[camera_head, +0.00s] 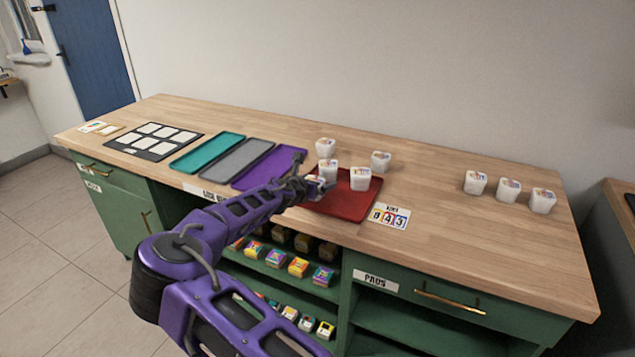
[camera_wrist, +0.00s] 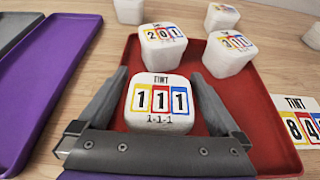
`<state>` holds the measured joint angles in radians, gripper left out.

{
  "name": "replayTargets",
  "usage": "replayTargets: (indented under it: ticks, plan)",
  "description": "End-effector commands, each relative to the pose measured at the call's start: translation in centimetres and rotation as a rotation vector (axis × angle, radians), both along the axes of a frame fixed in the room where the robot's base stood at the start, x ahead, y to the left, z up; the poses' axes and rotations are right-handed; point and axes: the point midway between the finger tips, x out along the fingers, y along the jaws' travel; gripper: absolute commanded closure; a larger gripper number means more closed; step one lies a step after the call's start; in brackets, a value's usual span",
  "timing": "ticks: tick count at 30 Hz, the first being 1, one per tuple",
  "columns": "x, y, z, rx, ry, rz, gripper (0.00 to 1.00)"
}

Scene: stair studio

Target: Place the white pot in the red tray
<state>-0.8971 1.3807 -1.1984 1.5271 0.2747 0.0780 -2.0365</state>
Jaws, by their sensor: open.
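A white pot marked 1-1-1 (camera_wrist: 160,103) stands upright in the near part of the red tray (camera_wrist: 262,128). My gripper (camera_wrist: 159,80) is open, with one finger on each side of this pot. I cannot tell whether the fingers touch it. White pots marked 2-0-1 (camera_wrist: 163,47) and 3-1-1 (camera_wrist: 229,55) stand farther back in the tray. In the head view my gripper (camera_head: 308,185) is at the front left of the red tray (camera_head: 345,205) and partly hides the nearest pot.
Two white pots (camera_head: 325,148) (camera_head: 381,161) stand behind the tray, and three more (camera_head: 508,190) stand in a row at right. A purple tray (camera_head: 269,167) lies left of the red one. A number card (camera_head: 388,216) lies at its right. The right worktop is mostly clear.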

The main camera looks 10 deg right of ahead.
Motion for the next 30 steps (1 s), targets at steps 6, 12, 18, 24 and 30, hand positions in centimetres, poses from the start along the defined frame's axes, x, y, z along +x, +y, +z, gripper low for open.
replayTargets:
  ticks: [6,12,18,24,30]
  plan:
    - [-0.8,0.8,0.9,0.001,0.0,0.002,0.0]
    - [-4.0,3.1,2.5,0.001,-0.001,0.003,0.0]
    - [-7.0,5.2,4.0,0.001,-0.001,0.003,0.0]
    - [-8.7,6.3,4.8,0.0,0.0,0.0,0.0]
    - [-9.0,6.5,4.9,0.0,0.0,0.0,0.0]
